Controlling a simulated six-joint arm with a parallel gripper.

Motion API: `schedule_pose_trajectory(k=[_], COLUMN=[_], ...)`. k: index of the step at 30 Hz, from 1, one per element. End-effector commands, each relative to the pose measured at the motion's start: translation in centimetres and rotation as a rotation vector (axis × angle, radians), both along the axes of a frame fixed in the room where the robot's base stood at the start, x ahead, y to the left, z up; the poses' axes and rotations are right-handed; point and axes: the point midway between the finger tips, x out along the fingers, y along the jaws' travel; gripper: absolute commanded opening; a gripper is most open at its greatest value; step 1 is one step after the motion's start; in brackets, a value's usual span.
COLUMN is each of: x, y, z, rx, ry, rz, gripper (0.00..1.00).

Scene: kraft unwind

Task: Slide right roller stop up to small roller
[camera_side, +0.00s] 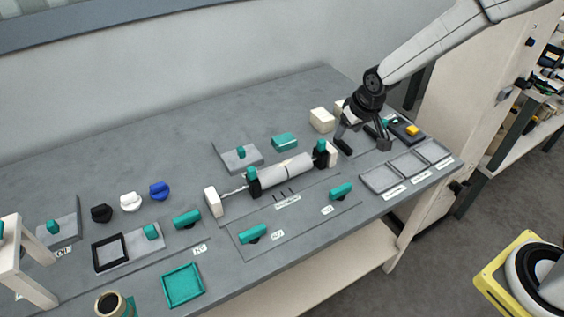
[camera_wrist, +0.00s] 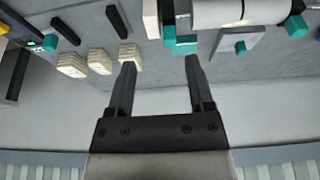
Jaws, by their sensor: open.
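The small white roller (camera_side: 287,170) sits on a shaft between two pale end supports; its side also shows in the wrist view (camera_wrist: 240,12). The right roller stop (camera_side: 320,157), black with a teal top, is at the roller's right end, close to the right support (camera_side: 332,154). The left stop (camera_side: 253,186) is at the roller's left end. My gripper (camera_side: 363,146) is open and empty, to the right of the right stop and apart from it; its fingers also show in the wrist view (camera_wrist: 160,66).
A teal block (camera_side: 284,142) and pale blocks (camera_side: 321,120) stand behind the roller. Grey trays (camera_side: 382,179) lie at the right front. A teal handle (camera_side: 341,191) lies in front of the roller. Black, white and blue knobs (camera_side: 159,190) stand at left.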

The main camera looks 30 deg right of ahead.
Motion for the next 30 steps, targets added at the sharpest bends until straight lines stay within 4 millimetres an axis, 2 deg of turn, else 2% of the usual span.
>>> schedule_pose_trajectory(k=[3, 9, 22, 30], x=[2.7, 5.0, 5.5, 6.2], y=[0.5, 1.0, 1.1, 1.0], z=[-1.2, -2.3, -2.8, -4.6], rx=[0.001, 0.002, 0.003, 0.003], ry=[-0.017, -0.036, -0.039, -0.039], rz=[0.0, 0.001, 0.0, 0.0], gripper=[0.68, 0.68, 0.68, 0.68])
